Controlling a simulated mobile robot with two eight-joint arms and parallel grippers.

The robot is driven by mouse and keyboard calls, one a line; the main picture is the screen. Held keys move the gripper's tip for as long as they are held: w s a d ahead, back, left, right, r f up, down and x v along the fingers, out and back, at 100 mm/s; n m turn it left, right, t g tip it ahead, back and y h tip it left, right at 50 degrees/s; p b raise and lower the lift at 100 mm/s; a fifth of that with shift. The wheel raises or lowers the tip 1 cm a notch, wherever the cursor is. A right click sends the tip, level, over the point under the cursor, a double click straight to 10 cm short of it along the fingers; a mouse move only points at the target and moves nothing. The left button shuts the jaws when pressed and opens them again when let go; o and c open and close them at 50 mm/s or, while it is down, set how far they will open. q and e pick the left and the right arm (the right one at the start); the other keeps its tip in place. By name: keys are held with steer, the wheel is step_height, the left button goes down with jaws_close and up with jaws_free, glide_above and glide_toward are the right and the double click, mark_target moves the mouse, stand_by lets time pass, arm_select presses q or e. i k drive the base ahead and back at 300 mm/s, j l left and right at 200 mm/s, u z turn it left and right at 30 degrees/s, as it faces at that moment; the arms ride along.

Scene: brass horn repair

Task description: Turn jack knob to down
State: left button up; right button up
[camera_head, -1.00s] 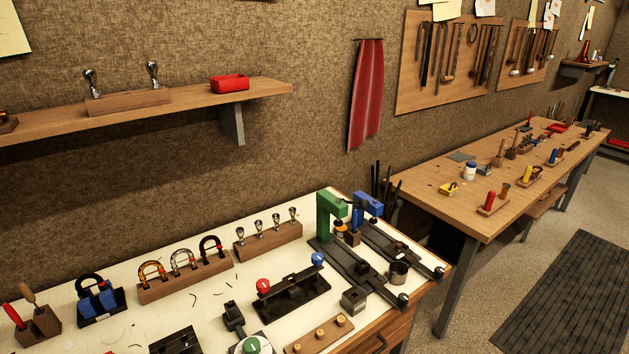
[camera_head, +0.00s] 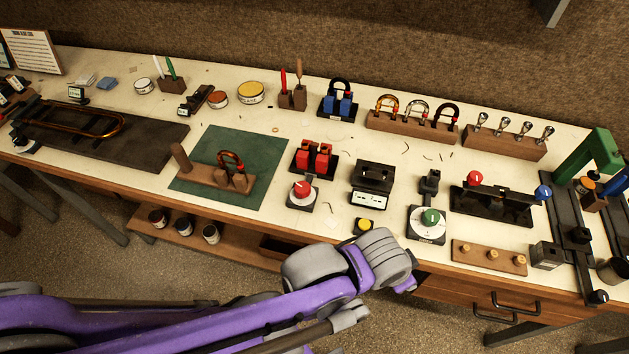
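Two dial knobs show on the white bench top, and no readable label tells which is the jack knob. A red knob (camera_head: 303,189) sits on a pale dial in front of a black stand with two red blocks (camera_head: 314,157). A green knob (camera_head: 431,217) sits on a larger pale dial to the right, in front of a small black clamp-like block (camera_head: 430,183). One of my purple and grey arms reaches in from the lower left and ends at the bench's front edge, below both dials. No gripper fingers show on it. My other gripper is out of the picture.
A black box with a white display (camera_head: 370,185) and a yellow button (camera_head: 365,226) stand between the dials. A green mat (camera_head: 265,145) holds a wooden fixture on the left. A black rack (camera_head: 497,205) and a green press (camera_head: 588,157) crowd the right.

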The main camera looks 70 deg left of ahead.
mark_target(301, 189)
steer(key=u, duration=2.45)
